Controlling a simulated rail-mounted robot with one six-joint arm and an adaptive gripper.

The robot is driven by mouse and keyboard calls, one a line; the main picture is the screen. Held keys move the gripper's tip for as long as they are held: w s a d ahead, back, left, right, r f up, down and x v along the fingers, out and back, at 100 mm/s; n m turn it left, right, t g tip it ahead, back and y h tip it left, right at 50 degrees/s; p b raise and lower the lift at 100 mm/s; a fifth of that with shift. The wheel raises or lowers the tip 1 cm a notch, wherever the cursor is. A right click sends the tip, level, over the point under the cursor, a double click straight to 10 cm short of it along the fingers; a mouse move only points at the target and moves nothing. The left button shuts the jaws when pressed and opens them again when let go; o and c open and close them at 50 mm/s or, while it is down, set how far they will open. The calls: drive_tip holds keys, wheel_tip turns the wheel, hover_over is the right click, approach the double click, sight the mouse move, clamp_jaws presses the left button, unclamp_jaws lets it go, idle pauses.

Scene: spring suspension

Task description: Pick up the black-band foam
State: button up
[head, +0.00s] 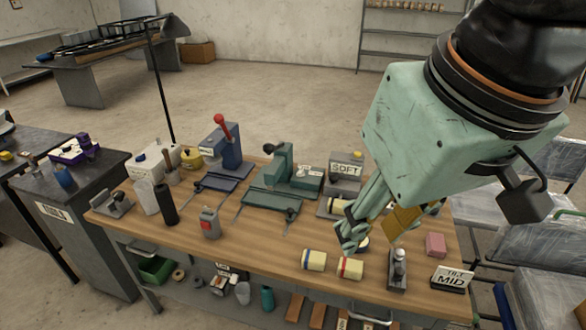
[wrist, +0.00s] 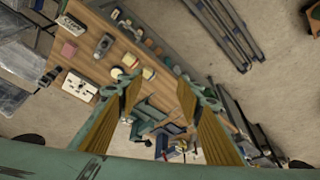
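A cream foam cylinder (head: 337,206) with what looks like a dark band lies in front of the SOFT box in the head view, partly behind my gripper. I cannot be sure its band is black. Cream foams with a blue band (head: 314,260) and a red band (head: 350,268) lie at the bench's front edge. My gripper (head: 374,238) is above the right part of the bench. Its fingers hide some of the bench top. In the wrist view my gripper (wrist: 158,84) is open, with its fingers wide apart and nothing between them. Small cream pieces (wrist: 148,73) show there, bands unreadable.
The wooden bench (head: 260,246) holds a SOFT box (head: 346,169), a green press (head: 280,170), a blue press with a red knob (head: 225,145), a pink block (head: 436,244) and a TILT MID sign (head: 453,279). A dark upright device (head: 398,268) stands right of the red-band foam.

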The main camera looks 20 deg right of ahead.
drive_tip(key=o, duration=0.8)
drive_tip(key=shift+o, duration=0.2)
drive_tip(key=shift+w, duration=0.1)
drive_tip(key=w+d+f+m+g, duration=0.1)
drive_tip(key=w+d+f, duration=0.15)
drive_tip(key=w, duration=0.65)
drive_tip(key=w+d+f+m+p, duration=0.1)
drive_tip(key=w+d, duration=0.2)
drive_tip(key=w, duration=0.7)
drive_tip(key=w+d+f+m+g, duration=0.1)
drive_tip(key=w+d+m, duration=0.15)
drive_tip(key=w, duration=0.65)
drive_tip(key=w+d+f, duration=0.4)
drive_tip(key=w+f, duration=0.2)
drive_tip(key=f, duration=0.2)
drive_tip(key=w+d+f+m+g+p, duration=0.1)
drive_tip(key=w+d+f, duration=0.4)
drive_tip(key=f, duration=0.3)
drive_tip(key=w+d+f+m+g, duration=0.1)
drive_tip(key=w+d+f, duration=0.3)
drive_tip(key=w+f, duration=0.3)
drive_tip(key=shift+w+d+f, duration=0.3)
drive_tip(key=shift+w+f, duration=0.1)
drive_tip(key=shift+w, duration=0.05)
drive_tip(key=shift+m, duration=0.25)
